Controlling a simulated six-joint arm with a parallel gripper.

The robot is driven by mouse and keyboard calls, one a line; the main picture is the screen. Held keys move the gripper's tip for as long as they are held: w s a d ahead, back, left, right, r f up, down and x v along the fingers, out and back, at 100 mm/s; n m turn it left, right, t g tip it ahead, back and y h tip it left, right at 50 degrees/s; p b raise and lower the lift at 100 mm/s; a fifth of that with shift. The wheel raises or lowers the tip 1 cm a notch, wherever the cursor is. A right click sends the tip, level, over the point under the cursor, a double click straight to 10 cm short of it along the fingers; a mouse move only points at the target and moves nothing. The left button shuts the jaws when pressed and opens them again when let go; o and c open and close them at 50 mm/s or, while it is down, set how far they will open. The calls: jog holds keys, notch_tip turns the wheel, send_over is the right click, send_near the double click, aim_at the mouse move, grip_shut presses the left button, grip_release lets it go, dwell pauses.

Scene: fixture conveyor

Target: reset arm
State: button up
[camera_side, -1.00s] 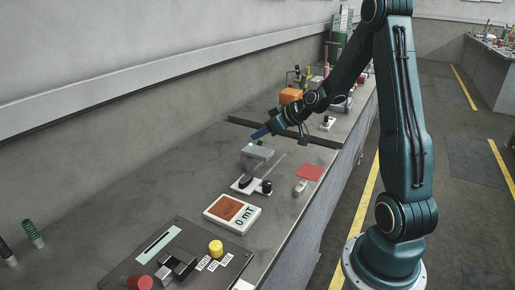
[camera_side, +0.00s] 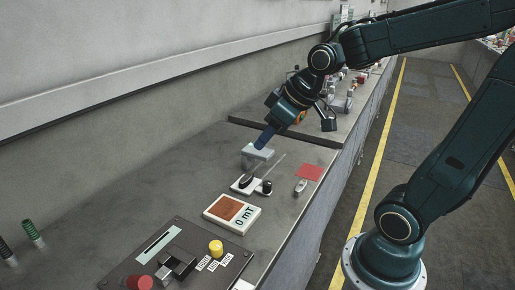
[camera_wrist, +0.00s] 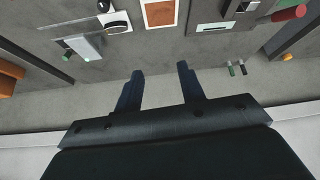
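My gripper (camera_side: 264,138) is above the bench in the side view, its blue fingers pointing down and left near a grey block. In the wrist view my gripper (camera_wrist: 160,72) shows two dark blue fingers spread apart with nothing between them, so it is open. My arm reaches in from the right, its upper link running high across the top right. Whether the fingertips touch the grey block (camera_side: 257,153) cannot be told from the side view; in the wrist view the block (camera_wrist: 84,47) lies left of the fingers and apart from them.
A 0 mT meter (camera_side: 245,222), a red pad (camera_side: 310,172) and a panel (camera_side: 140,262) with a yellow knob (camera_side: 215,247) and a red knob (camera_side: 139,283) are on the bench (camera_side: 120,205). Bare bench lies left of the meter.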

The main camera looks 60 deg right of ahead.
jog(key=s+a, duration=0.1)
jog(key=s, duration=0.5)
jog(key=s+a+r+m, duration=0.1)
jog(key=s+a, duration=0.1)
jog(key=s, duration=0.4)
jog(key=shift+s+a+r+m+g+h, duration=0.15)
jog(key=shift+a+r+m+g+h, duration=0.15)
jog(key=shift+g, duration=0.1)
